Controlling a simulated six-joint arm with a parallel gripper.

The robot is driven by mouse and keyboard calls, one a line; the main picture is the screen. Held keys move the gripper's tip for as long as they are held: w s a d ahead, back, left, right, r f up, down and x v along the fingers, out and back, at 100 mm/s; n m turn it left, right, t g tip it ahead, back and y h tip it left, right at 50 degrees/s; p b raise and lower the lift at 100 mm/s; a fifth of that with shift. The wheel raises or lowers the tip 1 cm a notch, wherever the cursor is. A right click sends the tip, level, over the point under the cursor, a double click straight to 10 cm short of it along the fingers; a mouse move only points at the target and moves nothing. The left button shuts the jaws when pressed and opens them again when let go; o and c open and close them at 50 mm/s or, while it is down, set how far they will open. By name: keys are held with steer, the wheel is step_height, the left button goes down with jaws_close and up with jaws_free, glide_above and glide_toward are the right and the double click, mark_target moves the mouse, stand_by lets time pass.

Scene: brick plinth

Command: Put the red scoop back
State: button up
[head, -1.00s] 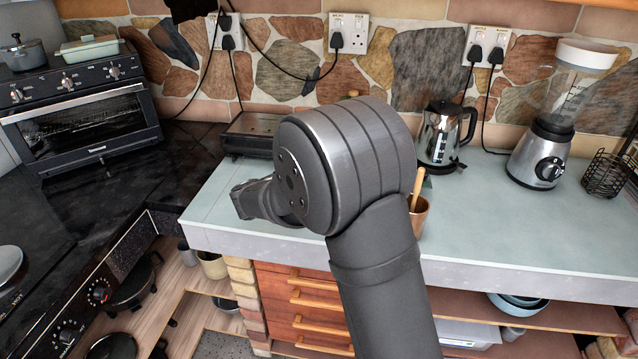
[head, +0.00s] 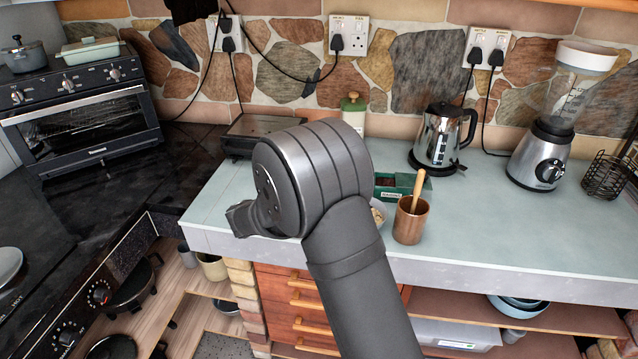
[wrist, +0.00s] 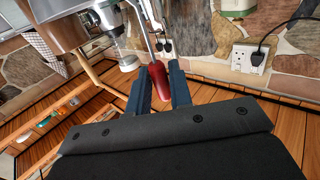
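In the wrist view my gripper (wrist: 160,84) has its two dark fingers on either side of a red handle (wrist: 158,82), which fills the gap between them. I take this handle to be the red scoop's. A thin metal rod runs up from it toward the top edge, and no scoop bowl can be made out. In the head view my arm stands in front of the counter, and neither the fingers nor the scoop can be made out.
On the pale counter (head: 520,240) stand a copper cup (head: 410,222) with a wooden utensil, a green box (head: 402,180), a kettle (head: 437,138) and a blender (head: 540,150). A partly hidden bowl (head: 378,212) sits beside the arm. The counter's right front is clear.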

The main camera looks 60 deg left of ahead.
steer(key=shift+o, duration=1.4)
steer(key=shift+r, duration=0.25)
steer(key=s, duration=1.2)
steer(key=shift+d, duration=0.45)
steer(key=shift+w+r, duration=0.1)
steer(key=w, duration=0.8)
steer(key=w+a, duration=0.1)
steer(key=w, duration=0.3)
steer(key=shift+s+r, duration=0.1)
steer(key=shift+r, duration=1.65)
